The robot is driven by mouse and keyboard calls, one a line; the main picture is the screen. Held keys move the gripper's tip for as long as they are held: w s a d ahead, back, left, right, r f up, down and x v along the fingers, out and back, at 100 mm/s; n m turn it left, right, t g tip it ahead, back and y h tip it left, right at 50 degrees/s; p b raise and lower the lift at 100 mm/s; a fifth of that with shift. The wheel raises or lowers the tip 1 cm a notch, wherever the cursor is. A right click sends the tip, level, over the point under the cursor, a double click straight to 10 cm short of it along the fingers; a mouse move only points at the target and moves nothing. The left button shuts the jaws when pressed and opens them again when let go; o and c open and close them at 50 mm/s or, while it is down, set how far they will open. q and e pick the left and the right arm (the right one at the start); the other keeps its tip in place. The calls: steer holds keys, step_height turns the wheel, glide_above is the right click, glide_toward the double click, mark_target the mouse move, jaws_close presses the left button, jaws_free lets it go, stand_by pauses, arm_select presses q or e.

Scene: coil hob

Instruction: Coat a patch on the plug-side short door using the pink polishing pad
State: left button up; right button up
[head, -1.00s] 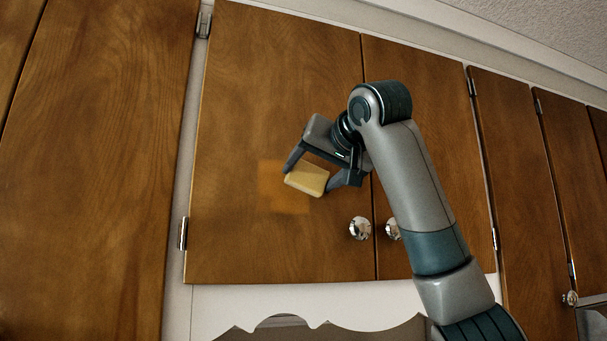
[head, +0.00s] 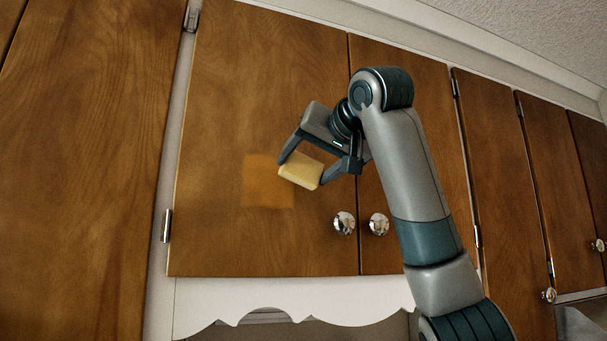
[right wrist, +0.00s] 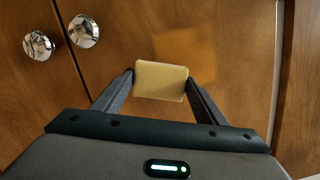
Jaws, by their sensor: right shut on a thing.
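A short brown wooden cabinet door (head: 230,100) bears a lighter orange square patch (head: 262,185) on its lower middle. The patch also shows in the right wrist view (right wrist: 232,55). My right gripper (head: 301,178) is shut on a pale yellow block-shaped pad (head: 301,171); it looks yellow, not pink. The pad sits between both fingertips in the right wrist view (right wrist: 161,81). In the head view it overlaps the patch's right edge. I cannot tell whether the pad touches the door. No plug shows. My left gripper is not in view.
Round chrome knobs (head: 344,223) (head: 379,224) stand below and right of the pad, on this door and its neighbour (head: 400,80). A hinge (head: 167,226) is at the door's left edge. A white scalloped trim (head: 240,300) runs below. The door's left part is clear.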

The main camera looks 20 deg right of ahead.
mark_target(303, 170)
steer(key=shift+s+f+b, duration=0.1)
steer(key=shift+s+b, duration=0.55)
steer(key=shift+s, duration=1)
steer(key=s+b, duration=0.1)
steer(key=s+d+b, duration=0.1)
steer(key=s, duration=0.1)
steer(key=shift+f, duration=0.1)
steer(key=shift+s+d+f, duration=0.15)
steer(key=shift+d, duration=0.05)
